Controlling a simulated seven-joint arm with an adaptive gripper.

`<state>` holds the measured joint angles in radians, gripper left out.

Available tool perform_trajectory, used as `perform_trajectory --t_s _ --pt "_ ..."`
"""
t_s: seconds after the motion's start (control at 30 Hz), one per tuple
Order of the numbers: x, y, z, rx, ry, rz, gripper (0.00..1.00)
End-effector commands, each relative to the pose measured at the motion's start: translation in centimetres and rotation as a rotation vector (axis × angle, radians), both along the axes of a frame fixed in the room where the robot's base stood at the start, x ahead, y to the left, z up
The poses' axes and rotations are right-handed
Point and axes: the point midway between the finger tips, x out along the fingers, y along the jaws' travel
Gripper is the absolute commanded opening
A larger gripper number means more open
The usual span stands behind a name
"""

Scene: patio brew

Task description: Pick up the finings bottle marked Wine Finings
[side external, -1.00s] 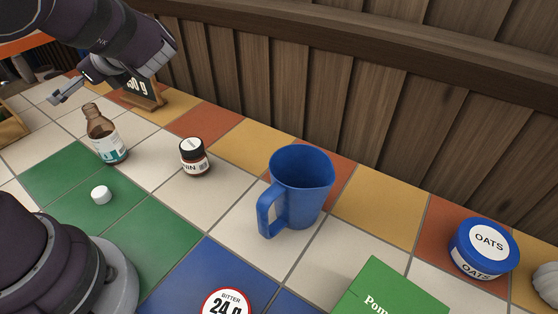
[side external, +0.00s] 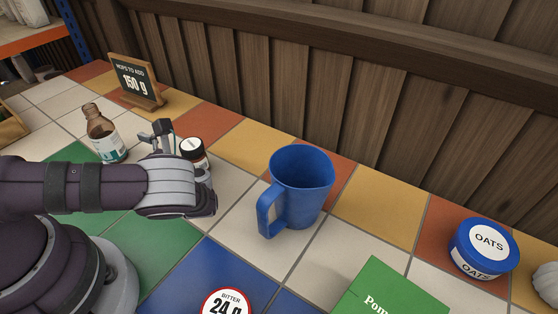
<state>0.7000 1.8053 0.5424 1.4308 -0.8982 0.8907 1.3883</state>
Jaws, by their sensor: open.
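A brown open-topped bottle (side external: 103,136) with a white and teal label stands upright on the tiles at the left; I cannot read its label, so I cannot tell if it is the Wine Finings one. A small dark jar (side external: 193,153) with a white lid stands to its right, its front partly covered by my arm. My gripper (side external: 161,132) is open, low over the tiles between the bottle and the jar, close to the jar's left side. Whether it touches the jar is not clear. The lower part of the gripper is hidden by my wrist.
A blue jug (side external: 298,190) stands to the right of the jar. A wooden wall closes the back.

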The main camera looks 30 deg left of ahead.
Motion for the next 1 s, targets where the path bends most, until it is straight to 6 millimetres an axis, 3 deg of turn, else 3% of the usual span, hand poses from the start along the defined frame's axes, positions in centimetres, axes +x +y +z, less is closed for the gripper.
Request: perform_trajectory --t_s 0.4,0.67,1.0 --pt "0.0 6.7 -0.8 0.001 -0.001 0.003 0.87" --pt "-0.1 7.5 -0.8 0.001 0.0 -0.001 0.87" --pt "-0.1 7.5 -0.8 0.001 0.0 -0.001 0.47"
